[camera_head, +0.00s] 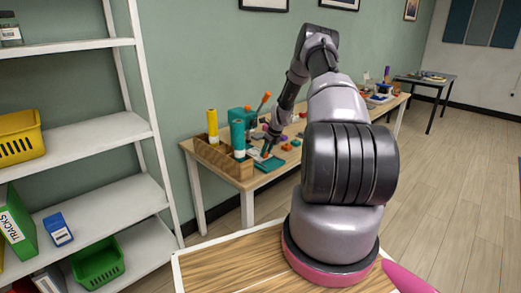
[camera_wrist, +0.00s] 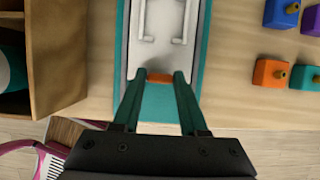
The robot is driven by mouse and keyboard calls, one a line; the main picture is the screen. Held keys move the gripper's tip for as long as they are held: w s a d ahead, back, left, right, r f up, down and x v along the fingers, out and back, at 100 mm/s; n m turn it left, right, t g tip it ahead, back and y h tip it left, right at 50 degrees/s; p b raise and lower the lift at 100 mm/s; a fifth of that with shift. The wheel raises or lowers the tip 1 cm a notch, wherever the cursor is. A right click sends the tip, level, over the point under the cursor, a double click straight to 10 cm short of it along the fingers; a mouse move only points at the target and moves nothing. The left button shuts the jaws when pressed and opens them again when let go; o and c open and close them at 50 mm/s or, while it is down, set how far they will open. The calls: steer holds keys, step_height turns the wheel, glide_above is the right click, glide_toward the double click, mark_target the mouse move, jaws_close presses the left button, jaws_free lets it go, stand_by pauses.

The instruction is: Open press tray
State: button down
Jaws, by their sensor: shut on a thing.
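The press (camera_head: 240,117) is teal with an orange-tipped lever (camera_head: 265,99) and stands on the wooden workbench. In the wrist view the press tray (camera_wrist: 150,58) is a pale grey slide with white raised rails, framed by teal edges. A small orange handle (camera_wrist: 160,77) sits at its near end. My gripper (camera_wrist: 160,75) has its two fingers on either side of the orange handle and is shut on it. In the head view my gripper (camera_head: 267,151) is low over the front of the press, partly hidden by my arm. How far out the tray stands is unclear.
A wooden organizer (camera_head: 215,158) with yellow (camera_head: 212,125) and teal (camera_head: 237,138) cylinders stands left of the press. Several coloured blocks with brass knobs, including an orange one (camera_wrist: 271,73), lie to the right. White shelves (camera_head: 85,135) stand at the left.

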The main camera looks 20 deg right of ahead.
steer(key=s, duration=0.1)
steer(key=s+d, duration=0.1)
steer(key=s, duration=0.3)
steer(key=shift+d, duration=0.4)
steer(key=shift+c, duration=2.2)
jaws_free()
steer(key=v, duration=1.1)
